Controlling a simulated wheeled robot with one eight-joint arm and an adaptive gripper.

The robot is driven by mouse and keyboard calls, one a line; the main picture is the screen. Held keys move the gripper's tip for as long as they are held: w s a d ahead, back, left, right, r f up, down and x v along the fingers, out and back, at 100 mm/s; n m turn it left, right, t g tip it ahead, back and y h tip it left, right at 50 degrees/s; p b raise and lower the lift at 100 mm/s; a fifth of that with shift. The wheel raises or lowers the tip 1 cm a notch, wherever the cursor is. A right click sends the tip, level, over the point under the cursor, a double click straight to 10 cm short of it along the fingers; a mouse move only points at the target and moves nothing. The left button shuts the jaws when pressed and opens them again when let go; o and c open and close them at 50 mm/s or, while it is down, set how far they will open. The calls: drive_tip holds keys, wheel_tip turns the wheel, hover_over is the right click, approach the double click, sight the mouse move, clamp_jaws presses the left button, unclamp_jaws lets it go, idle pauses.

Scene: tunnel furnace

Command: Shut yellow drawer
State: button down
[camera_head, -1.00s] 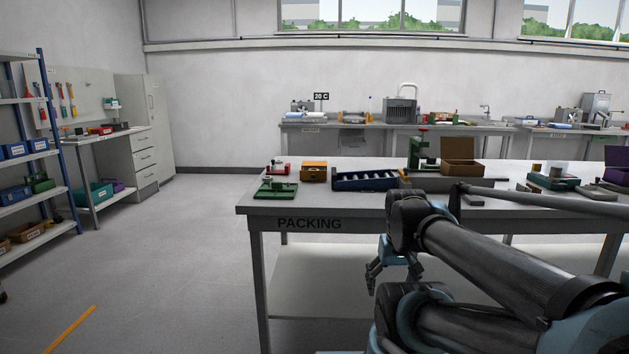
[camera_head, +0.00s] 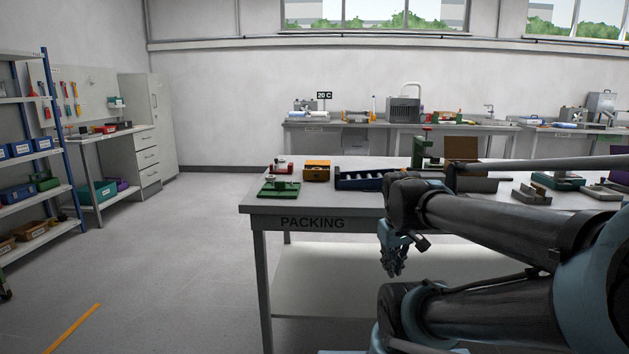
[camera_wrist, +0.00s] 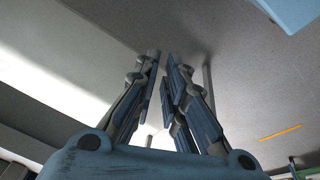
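A small yellow-orange box (camera_head: 317,171) stands on the left part of the packing table (camera_head: 310,209), near its far side. It is the only yellow drawer-like thing that I see; it is too small to tell how far any drawer stands out. My gripper (camera_head: 394,273) hangs below the table top level, in front of the table and to the right of the box. The box does not show in the wrist view.
An open brown box (camera_head: 461,149) is farther right.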

sight(317, 172)
drive_tip(key=w+a+r+n+t, duration=0.1)
drive_tip(key=w+a+r+n, duration=0.4)
drive_tip(key=w+n, duration=0.2)
drive_tip(key=w+a+r+n+t, duration=0.2)
drive_tip(key=w+a+r+n, duration=0.2)
drive_tip(key=w+n, duration=0.4)
drive_tip(key=w+a+r+n+t+h, duration=0.1)
drive_tip(key=w+a+r+n, duration=0.4)
drive_tip(key=w, duration=0.9)
drive_tip(key=shift+a+r+n+t, duration=0.15)
drive_tip(key=shift+r+n, duration=0.2)
drive_tip(key=shift+n, duration=0.5)
drive_tip(key=shift+a+r+n+t, duration=0.15)
drive_tip(key=shift+r+n, duration=0.15)
drive_tip(key=shift+n, duration=0.55)
drive_tip(key=w+a+r+n+t, duration=0.2)
drive_tip(key=w+a+n, duration=0.5)
drive_tip(key=a, duration=0.2)
drive_tip(key=shift+y, duration=0.3)
drive_tip(key=x, duration=0.9)
drive_tip(key=shift+f, duration=0.3)
drive_tip(key=w, duration=0.3)
drive_tip(key=shift+d+f, duration=0.15)
drive_tip(key=shift+d, duration=0.05)
drive_tip(key=shift+w+d, duration=0.1)
drive_tip(key=shift+w, duration=0.5)
